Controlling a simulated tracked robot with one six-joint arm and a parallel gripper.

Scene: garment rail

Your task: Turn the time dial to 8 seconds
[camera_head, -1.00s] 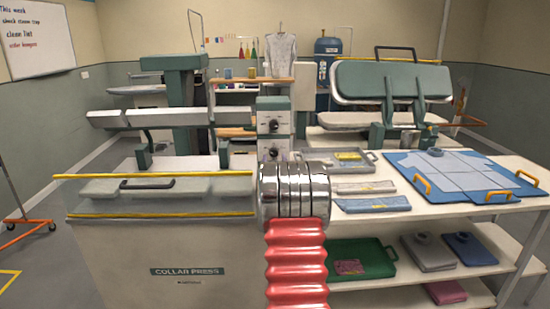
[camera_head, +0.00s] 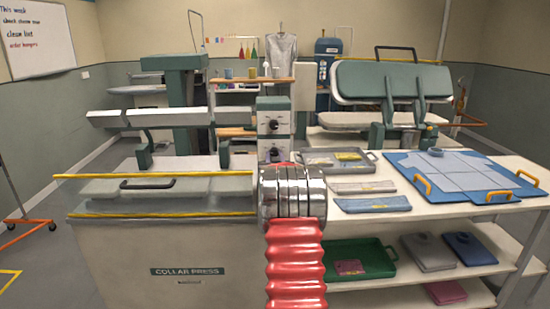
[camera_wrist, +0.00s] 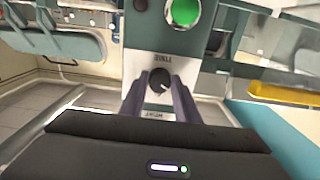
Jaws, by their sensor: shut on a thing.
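The control box (camera_head: 274,103) of the collar press stands in the middle of the head view, with an upper dial (camera_head: 274,124) and a lower dial (camera_head: 275,154) on its pale face. In the wrist view a dark round dial (camera_wrist: 159,80) with a light pointer mark sits between the fingers of my gripper (camera_wrist: 158,92). The fingers are shut on it from both sides. Lettering above it looks like TIME, upside down; lettering below it is partly hidden by my gripper. I cannot read the dial's setting. In the head view my own arm hides my gripper.
A green button (camera_wrist: 183,13) shows at the top of the wrist view. A grey tray (camera_head: 312,168) and a blue board (camera_head: 390,160) with a folded shirt lie on the table to the right. The press's padded bed (camera_head: 205,187) is at the left.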

